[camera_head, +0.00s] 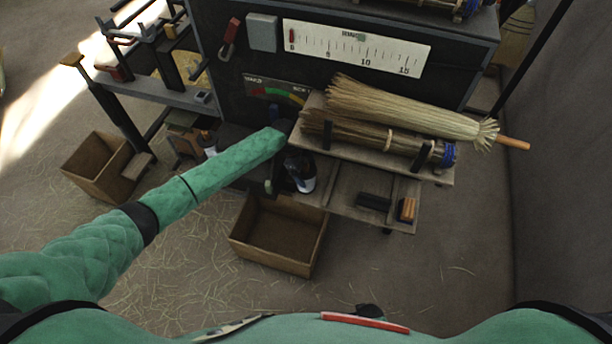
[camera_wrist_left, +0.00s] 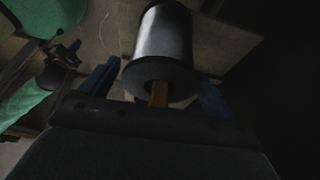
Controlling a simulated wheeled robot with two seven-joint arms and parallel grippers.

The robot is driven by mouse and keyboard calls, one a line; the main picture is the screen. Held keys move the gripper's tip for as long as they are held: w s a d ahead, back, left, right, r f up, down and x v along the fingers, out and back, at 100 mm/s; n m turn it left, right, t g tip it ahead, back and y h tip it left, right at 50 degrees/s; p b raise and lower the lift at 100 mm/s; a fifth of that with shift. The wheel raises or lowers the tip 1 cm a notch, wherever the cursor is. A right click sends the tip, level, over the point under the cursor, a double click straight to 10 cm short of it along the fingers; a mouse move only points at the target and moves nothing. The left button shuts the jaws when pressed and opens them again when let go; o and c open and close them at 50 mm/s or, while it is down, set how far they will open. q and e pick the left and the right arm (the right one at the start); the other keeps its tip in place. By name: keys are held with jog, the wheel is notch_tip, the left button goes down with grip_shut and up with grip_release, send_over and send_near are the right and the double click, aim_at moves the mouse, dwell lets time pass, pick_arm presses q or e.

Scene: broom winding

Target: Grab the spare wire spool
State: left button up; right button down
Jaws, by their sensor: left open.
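The spare wire spool (camera_wrist_left: 163,45), with pale grey wire between dark flanges, stands out in the left wrist view. In the head view the spool (camera_head: 306,183) shows low on the bench, just beyond the end of my left arm. My left gripper (camera_wrist_left: 157,88) is open, with one blue finger on each side of the spool's near end. I cannot tell whether either finger touches it. A brown peg or core end shows at the near flange. In the head view the gripper is dark and partly hidden by my arm. My right gripper is not in view.
A wooden shelf (camera_head: 437,178) holds straw broom bundles (camera_head: 400,108) just right of the spool. Below it is a lower shelf (camera_head: 340,203) with small blocks. An open wooden box (camera_head: 238,244) stands on the floor underneath. Another box (camera_head: 82,182) stands at left. A dark panel rises behind.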

pick_arm(q)
jog(key=shift+f, duration=0.15)
jog(key=c, duration=1.3)
jog(key=shift+c, duration=1)
jog(key=shift+r, duration=0.2)
